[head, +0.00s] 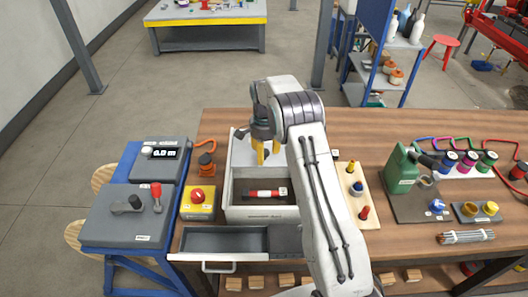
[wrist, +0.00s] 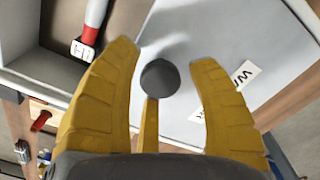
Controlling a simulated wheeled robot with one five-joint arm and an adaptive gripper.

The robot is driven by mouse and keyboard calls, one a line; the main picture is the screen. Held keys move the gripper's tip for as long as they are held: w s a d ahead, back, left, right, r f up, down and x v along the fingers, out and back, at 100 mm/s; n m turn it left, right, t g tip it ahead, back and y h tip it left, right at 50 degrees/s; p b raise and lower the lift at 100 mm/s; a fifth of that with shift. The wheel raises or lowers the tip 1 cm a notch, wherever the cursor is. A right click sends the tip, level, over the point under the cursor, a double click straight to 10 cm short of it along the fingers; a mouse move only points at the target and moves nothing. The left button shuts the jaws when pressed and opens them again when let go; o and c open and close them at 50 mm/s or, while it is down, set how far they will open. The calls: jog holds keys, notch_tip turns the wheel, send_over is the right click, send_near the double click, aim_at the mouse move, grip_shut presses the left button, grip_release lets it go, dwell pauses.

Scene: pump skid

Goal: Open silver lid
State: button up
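The silver lid (wrist: 215,35) is a flat light-grey panel with a round dark knob (wrist: 160,78) and a white label, partly hidden by the fingers. In the head view the lid (head: 239,154) covers the far part of the light-grey box (head: 262,212). My gripper (head: 262,158) points down over the lid. In the wrist view my gripper (wrist: 165,60) is open, its yellow fingers spread on both sides of the knob with gaps showing. Whether the fingers reach down to the knob's height I cannot tell.
An open grey drawer (head: 225,240) sticks out in front. A yellow box with a red button (head: 198,200) stands left; a wooden peg board (head: 354,195) and green can (head: 402,170) stand right.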

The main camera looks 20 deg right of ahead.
jog(key=shift+o, duration=0.5)
jog(key=shift+r, duration=0.1)
jog(key=shift+w+r, duration=0.1)
jog(key=shift+r, duration=0.15)
notch_tip(320, 180, up, 12)
jog(key=shift+f, duration=0.25)
